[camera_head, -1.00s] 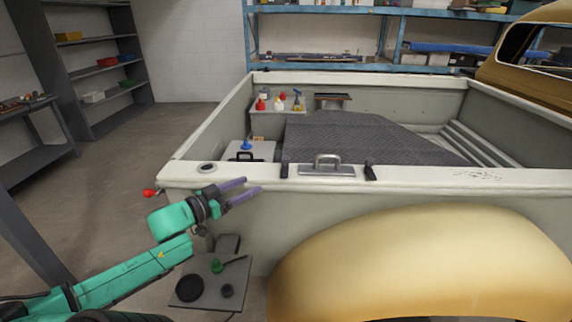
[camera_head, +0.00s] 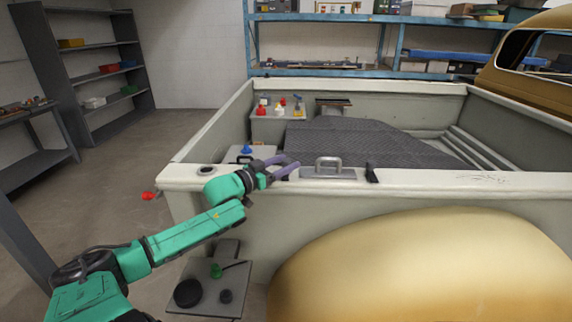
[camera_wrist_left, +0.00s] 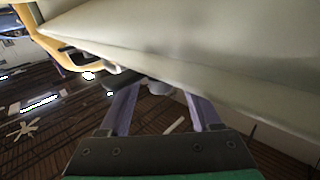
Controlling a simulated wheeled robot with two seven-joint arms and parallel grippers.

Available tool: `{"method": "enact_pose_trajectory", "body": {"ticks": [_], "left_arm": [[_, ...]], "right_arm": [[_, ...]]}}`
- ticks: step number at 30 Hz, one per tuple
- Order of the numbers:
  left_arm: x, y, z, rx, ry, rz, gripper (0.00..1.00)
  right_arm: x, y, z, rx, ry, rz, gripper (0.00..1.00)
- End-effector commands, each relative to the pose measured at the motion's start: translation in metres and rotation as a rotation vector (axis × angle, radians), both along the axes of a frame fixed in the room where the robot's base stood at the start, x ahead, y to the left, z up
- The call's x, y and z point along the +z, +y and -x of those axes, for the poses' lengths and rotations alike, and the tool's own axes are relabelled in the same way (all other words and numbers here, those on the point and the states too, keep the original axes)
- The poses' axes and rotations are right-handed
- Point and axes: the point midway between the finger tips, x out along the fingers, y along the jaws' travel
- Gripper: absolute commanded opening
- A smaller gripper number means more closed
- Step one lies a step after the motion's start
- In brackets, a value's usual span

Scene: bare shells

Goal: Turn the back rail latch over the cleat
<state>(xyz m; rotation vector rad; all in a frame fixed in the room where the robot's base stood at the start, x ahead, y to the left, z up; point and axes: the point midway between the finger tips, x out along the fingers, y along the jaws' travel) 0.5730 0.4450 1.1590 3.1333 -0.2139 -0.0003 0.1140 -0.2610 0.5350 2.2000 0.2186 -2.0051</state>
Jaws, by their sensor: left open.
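My left gripper (camera_head: 289,164) is at the truck bed's near rail, just left of the metal handle (camera_head: 327,168). Its purple fingers are apart. A black latch piece (camera_head: 371,173) stands on the rail right of the handle. A matching piece left of the handle is hidden behind my fingers. In the left wrist view my open fingers (camera_wrist_left: 164,92) straddle a gap. A dark bar (camera_wrist_left: 122,83) and a small grey knob (camera_wrist_left: 157,88) show near the fingertips under the pale rail; I cannot tell which is latch or cleat. My right gripper is not in view.
The pale rail (camera_head: 445,182) runs along the near side of the bed. A bin with several bottles (camera_head: 278,127) and a dark ridged mat (camera_head: 380,142) lie inside. A small grey table (camera_head: 207,300) stands below.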

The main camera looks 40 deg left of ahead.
Motion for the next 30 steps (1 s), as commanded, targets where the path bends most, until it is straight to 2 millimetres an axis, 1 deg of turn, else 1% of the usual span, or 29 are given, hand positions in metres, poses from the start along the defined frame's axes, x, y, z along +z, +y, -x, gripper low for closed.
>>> {"method": "enact_pose_trajectory", "body": {"ticks": [3, 10, 11, 12, 14, 15, 16, 25, 30], "left_arm": [[0.0010, -0.0004, -0.0056, 0.001, -0.001, -0.002, 0.64], [0.0002, -0.0008, -0.0065, 0.000, 0.001, -0.002, 0.64], [0.0003, -0.0008, -0.0064, 0.000, 0.001, -0.001, 0.60], [0.0003, -0.0008, -0.0064, 0.000, 0.001, -0.001, 0.45], [0.0003, -0.0008, -0.0064, 0.000, 0.001, -0.001, 0.22], [0.0003, -0.0009, -0.0062, 0.000, 0.001, -0.001, 0.07], [0.0003, -0.0009, -0.0062, 0.000, 0.000, -0.001, 0.00], [0.0003, -0.0011, -0.0061, 0.017, 0.000, 0.004, 0.00], [0.0008, -0.0014, -0.0062, 0.074, -0.003, 0.007, 0.00]], "right_arm": [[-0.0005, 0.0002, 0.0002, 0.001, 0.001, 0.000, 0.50], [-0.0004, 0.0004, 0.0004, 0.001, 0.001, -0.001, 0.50], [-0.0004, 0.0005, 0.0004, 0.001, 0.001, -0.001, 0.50], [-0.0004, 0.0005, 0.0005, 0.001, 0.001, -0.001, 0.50], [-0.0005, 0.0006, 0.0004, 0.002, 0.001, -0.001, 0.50], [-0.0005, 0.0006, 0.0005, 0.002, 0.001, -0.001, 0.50], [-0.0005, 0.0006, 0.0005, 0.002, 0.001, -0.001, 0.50], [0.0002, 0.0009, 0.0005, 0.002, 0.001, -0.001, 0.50], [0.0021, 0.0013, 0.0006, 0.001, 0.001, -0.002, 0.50]]}}
